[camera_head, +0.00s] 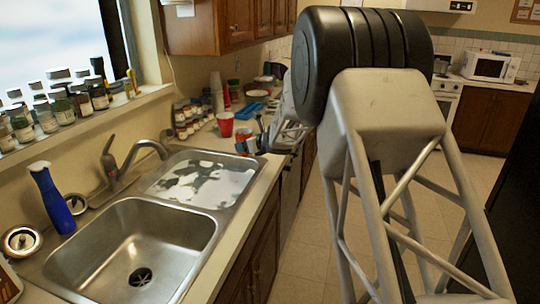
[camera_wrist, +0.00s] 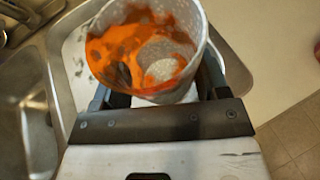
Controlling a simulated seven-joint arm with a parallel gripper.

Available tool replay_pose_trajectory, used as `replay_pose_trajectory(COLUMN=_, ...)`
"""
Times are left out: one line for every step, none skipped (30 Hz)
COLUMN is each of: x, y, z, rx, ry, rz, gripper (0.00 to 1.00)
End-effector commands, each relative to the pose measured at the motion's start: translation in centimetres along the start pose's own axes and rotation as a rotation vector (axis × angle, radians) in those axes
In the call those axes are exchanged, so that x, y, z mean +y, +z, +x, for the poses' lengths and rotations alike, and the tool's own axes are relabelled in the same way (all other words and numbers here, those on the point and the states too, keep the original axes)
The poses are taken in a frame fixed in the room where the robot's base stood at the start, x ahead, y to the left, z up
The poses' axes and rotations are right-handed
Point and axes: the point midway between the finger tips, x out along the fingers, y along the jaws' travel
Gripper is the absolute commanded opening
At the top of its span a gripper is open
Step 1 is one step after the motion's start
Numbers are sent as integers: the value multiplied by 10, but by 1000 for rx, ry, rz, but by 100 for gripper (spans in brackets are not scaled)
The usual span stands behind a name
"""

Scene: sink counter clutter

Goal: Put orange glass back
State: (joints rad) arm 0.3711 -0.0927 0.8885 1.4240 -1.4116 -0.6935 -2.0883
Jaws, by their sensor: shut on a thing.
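The orange glass (camera_wrist: 145,48) is in the wrist view, with orange and whitish-grey patches on its wall and its open rim toward the camera. My gripper (camera_wrist: 155,88) is shut around it, one finger on each side. In the head view the glass (camera_head: 243,134) is a small orange-red shape at my gripper (camera_head: 252,145), near the far right corner of the sink. The gripper partly hides its lower part. I cannot tell how high it is above the counter.
A red cup (camera_head: 225,124) stands on the counter just left of the glass. Several spice jars (camera_head: 188,118) and a blue tray (camera_head: 257,93) are behind. The double sink (camera_head: 130,245) lies in front, with a faucet (camera_head: 130,160) and a blue bottle (camera_head: 53,200).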

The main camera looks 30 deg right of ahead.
Motion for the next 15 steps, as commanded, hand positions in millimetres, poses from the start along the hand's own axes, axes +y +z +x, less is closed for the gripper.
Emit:
replay_pose_trajectory(x=-7, y=-4, z=-3, rx=1, ry=7, rz=-1, gripper=35)
replay_pose_trajectory(x=-10, y=-5, z=-5, rx=1, ry=11, rz=-3, gripper=35)
replay_pose_trajectory(x=-14, y=-8, z=-6, rx=1, ry=19, rz=-5, gripper=35)
replay_pose_trajectory(x=-17, y=-9, z=-8, rx=1, ry=24, rz=-8, gripper=35)
replay_pose_trajectory(x=-20, y=-10, z=-10, rx=1, ry=29, rz=-11, gripper=35)
replay_pose_trajectory(x=-24, y=-14, z=-12, rx=2, ry=36, rz=-13, gripper=35)
replay_pose_trajectory(x=-27, y=-15, z=-14, rx=2, ry=41, rz=-16, gripper=35)
replay_pose_trajectory(x=-30, y=-17, z=-16, rx=2, ry=46, rz=-18, gripper=35)
replay_pose_trajectory(x=-34, y=-20, z=-18, rx=2, ry=54, rz=-20, gripper=35)
replay_pose_trajectory(x=-37, y=-22, z=-20, rx=2, ry=59, rz=-22, gripper=35)
replay_pose_trajectory(x=-40, y=-23, z=-22, rx=3, ry=63, rz=-24, gripper=35)
replay_pose_trajectory(x=-44, y=-26, z=-24, rx=3, ry=71, rz=-28, gripper=35)
replay_pose_trajectory(x=-47, y=-28, z=-26, rx=3, ry=76, rz=-31, gripper=35)
replay_pose_trajectory(x=-50, y=-30, z=-28, rx=4, ry=81, rz=-33, gripper=35)
replay_pose_trajectory(x=-54, y=-33, z=-31, rx=4, ry=88, rz=-35, gripper=35)
